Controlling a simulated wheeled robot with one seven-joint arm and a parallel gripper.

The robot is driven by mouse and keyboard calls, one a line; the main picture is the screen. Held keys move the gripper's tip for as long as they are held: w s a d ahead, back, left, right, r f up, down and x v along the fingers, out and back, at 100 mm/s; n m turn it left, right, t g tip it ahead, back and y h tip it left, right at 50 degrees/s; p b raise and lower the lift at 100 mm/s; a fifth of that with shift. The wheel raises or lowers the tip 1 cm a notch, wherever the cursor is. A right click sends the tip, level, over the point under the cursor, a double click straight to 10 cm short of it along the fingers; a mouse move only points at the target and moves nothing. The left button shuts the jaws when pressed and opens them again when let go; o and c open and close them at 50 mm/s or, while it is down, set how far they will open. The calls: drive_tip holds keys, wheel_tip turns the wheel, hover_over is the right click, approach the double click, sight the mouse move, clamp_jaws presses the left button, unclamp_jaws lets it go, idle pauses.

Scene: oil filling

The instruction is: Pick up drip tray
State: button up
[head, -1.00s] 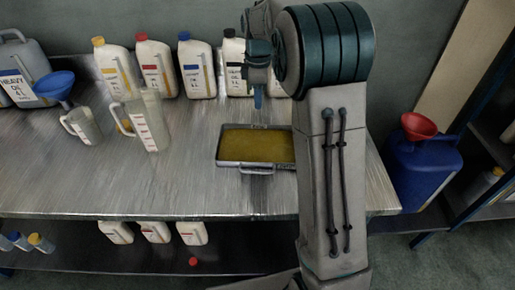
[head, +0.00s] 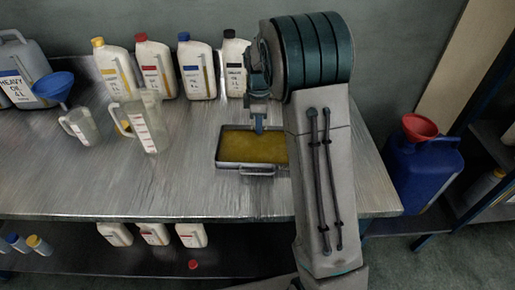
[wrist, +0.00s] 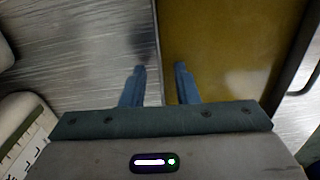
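The drip tray (head: 231,166) is a shallow metal tray with a handle on its front side, holding yellow-brown oil. It rests on the metal bench, its right end hidden behind my arm in the head view. In the wrist view the tray's rim (wrist: 158,50) runs between my two blue fingers. My gripper (head: 258,126) points down at the tray's back edge; in the wrist view its fingers (wrist: 160,68) are apart, one on each side of the rim line. I cannot tell whether they reach down to the rim.
Several oil bottles (head: 197,70) stand along the back of the bench (head: 120,185). Clear measuring jugs (head: 150,125) and a blue funnel (head: 53,87) are on the left. A blue can with a red funnel (head: 420,128) stands at right. The bench front left of the tray is clear.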

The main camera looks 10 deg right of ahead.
clamp_jaws()
drive_tip(key=shift+r, duration=0.25)
drive_tip(key=shift+r, duration=1.65)
drive_tip(key=shift+d+r, duration=0.15)
drive_tip(key=shift+r, duration=0.1)
drive_tip(key=d+r+p, duration=0.1)
drive_tip(key=d+r, duration=0.5)
drive_tip(key=d, duration=0.5)
drive_tip(key=shift+d+r, duration=0.15)
drive_tip(key=shift+r, duration=0.2)
